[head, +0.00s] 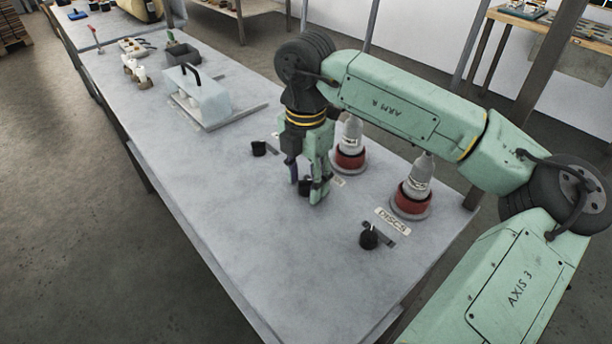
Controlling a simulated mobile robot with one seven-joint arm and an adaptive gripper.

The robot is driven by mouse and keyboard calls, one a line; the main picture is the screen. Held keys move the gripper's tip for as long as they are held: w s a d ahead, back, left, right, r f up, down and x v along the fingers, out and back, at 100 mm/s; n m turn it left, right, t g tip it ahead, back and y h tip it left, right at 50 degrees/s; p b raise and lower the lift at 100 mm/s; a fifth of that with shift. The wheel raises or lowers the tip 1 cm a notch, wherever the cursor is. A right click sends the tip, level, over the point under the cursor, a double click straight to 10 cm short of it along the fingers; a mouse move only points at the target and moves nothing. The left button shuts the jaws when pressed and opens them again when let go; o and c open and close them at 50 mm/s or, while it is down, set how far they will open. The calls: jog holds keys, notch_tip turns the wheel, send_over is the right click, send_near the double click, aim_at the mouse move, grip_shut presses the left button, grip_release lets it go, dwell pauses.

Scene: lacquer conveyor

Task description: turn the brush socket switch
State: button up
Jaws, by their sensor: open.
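Three black knob switches stand on the grey bench: a far one (258,148), a middle one (305,187) and a near one (369,236). The near one sits by a label (393,222) reading "DISCS". A label (337,181) beside the middle one is partly hidden, so I cannot read which is the brush socket switch. My gripper (306,190) points down at the middle knob, open, with its fingers around or just in front of it. I cannot tell whether they touch it. Part of the knob is hidden by the fingers.
Two red-based sockets with grey plugs (350,140) (418,180) stand right of the knobs, close to my gripper and under my arm. A pale box with a black handle (200,95) stands farther back. The bench front left (240,220) is clear.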

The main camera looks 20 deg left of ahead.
jog(key=shift+c, duration=0.2)
grip_shut()
dwell(0.4)
